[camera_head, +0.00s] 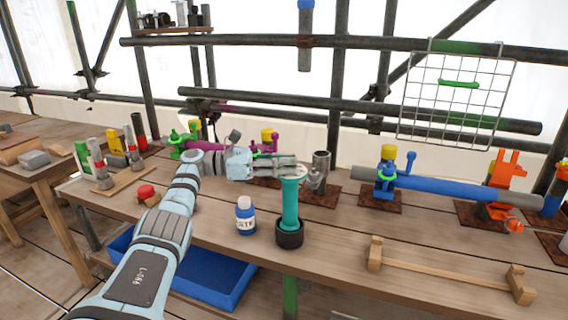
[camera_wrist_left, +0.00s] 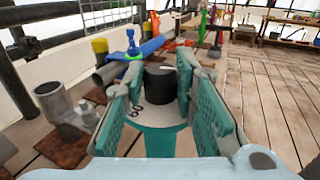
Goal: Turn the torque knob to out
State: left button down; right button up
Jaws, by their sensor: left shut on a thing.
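The torque knob (camera_wrist_left: 160,85) is a short black cylinder on a pale, marked dial face with a teal rim (camera_wrist_left: 150,140). It shows between the fingers in the left wrist view. In the head view a teal post (camera_head: 290,205) stands upright in a black base (camera_head: 289,234) on the bench, and the dial is at its top. My left gripper (camera_head: 292,162) reaches in from the left just above the dial, and its fingers, also in the left wrist view (camera_wrist_left: 168,78), are shut on the knob. The fingers hide the knob in the head view. My right gripper is not in view.
A blue-and-white bottle (camera_head: 245,217) stands left of the post. A grey upright pipe (camera_head: 320,172) is close behind. A blue pipe (camera_head: 450,190) on stands is to the right. A wooden cradle (camera_head: 445,273) lies at front right. Bench between is clear.

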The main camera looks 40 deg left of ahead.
pick_arm(q)
jog(key=c, duration=1.3)
grip_release()
